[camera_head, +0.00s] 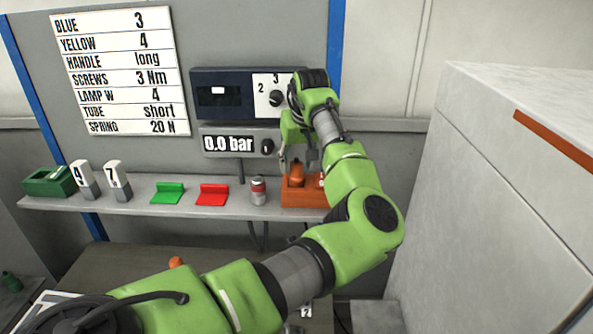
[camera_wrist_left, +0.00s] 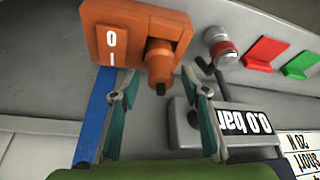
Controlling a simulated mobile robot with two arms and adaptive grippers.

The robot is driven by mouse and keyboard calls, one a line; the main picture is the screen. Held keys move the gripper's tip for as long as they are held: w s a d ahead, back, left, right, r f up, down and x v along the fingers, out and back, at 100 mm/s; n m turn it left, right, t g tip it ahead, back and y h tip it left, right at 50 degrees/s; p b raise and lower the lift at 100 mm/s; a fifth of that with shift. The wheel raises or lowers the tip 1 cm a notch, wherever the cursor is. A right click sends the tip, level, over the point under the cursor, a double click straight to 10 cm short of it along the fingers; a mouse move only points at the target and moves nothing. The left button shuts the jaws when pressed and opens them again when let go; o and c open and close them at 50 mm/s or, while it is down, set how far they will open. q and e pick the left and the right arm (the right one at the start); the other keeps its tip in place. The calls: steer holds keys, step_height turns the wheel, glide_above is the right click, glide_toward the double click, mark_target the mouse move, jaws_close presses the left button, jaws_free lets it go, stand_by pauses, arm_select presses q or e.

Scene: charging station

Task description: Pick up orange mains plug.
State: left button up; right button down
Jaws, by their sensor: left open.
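The orange mains plug (camera_head: 296,176) stands in an orange socket box (camera_head: 305,199) on the shelf, below the gauge panel. In the left wrist view, the plug (camera_wrist_left: 160,62) juts out from the socket box (camera_wrist_left: 100,42), beside a switch marked 0 and I. My left gripper (camera_head: 298,163) is open around the plug in the head view. In the left wrist view, the fingertips of the left gripper (camera_wrist_left: 160,76) lie on either side of the plug, with gaps; I cannot tell their exact depth. My right gripper is not in view.
A red-and-grey cylinder (camera_head: 258,190) stands left of the socket box. Red (camera_head: 212,194) and green (camera_head: 168,192) holders and white number tags (camera_head: 118,180) stand farther left. A panel with dials (camera_head: 240,95) rises behind. A grey cabinet (camera_head: 500,200) bounds the right side.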

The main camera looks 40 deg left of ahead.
arm_select(q)
steer(key=shift+w+a+f, duration=0.15)
steer(key=shift+a+f, duration=0.1)
steer(key=shift+f, duration=0.2)
steer(key=shift+d, duration=0.1)
jaws_close()
